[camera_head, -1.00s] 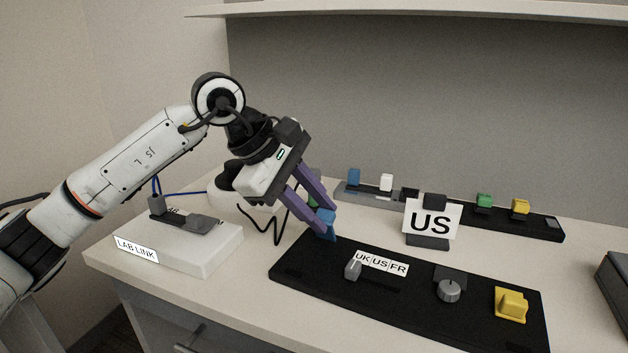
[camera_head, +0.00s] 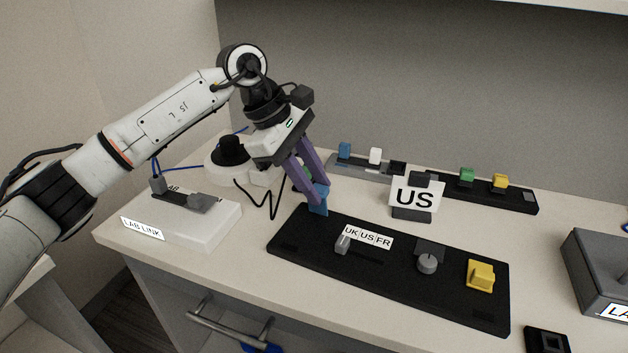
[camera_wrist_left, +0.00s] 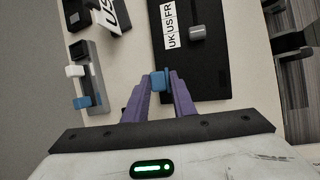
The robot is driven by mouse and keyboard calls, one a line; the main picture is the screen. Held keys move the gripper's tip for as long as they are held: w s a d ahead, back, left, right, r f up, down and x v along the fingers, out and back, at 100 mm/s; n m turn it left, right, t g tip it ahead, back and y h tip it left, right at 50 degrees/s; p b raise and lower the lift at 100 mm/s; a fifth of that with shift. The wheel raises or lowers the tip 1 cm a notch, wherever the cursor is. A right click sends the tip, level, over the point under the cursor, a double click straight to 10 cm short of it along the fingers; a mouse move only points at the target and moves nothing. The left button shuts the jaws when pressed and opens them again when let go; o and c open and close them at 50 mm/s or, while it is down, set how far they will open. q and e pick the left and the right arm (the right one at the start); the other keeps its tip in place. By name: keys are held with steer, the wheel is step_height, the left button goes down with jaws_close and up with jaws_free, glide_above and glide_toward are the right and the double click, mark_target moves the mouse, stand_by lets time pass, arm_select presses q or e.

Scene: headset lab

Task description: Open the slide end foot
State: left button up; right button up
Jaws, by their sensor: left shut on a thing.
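The black board (camera_head: 390,290) lies on the bench and carries a grey lever beside a UK/US/FR label (camera_head: 368,237), a round grey knob (camera_head: 427,263) and a yellow block (camera_head: 481,276). A blue piece (camera_head: 319,201) stands at the board's far left corner. My left gripper (camera_head: 309,187) reaches down from above and is shut on this blue piece. The wrist view shows the blue piece (camera_wrist_left: 159,81) between the purple fingertips, beside the board's edge. I cannot tell from its look whether it is the slide end foot. My right gripper is out of view.
A white LAB LINK box (camera_head: 190,222) stands at the left. A grey box (camera_head: 590,268) is at the right.

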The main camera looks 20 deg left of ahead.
arm_select(q)
steer(key=o, duration=1)
steer(key=shift+c, duration=0.2)
steer(key=v, duration=1)
steer(key=shift+r+p, duration=0.15)
steer(key=shift+p, duration=0.2)
steer(key=shift+a+r, duration=0.1)
steer(key=shift+a, duration=0.05)
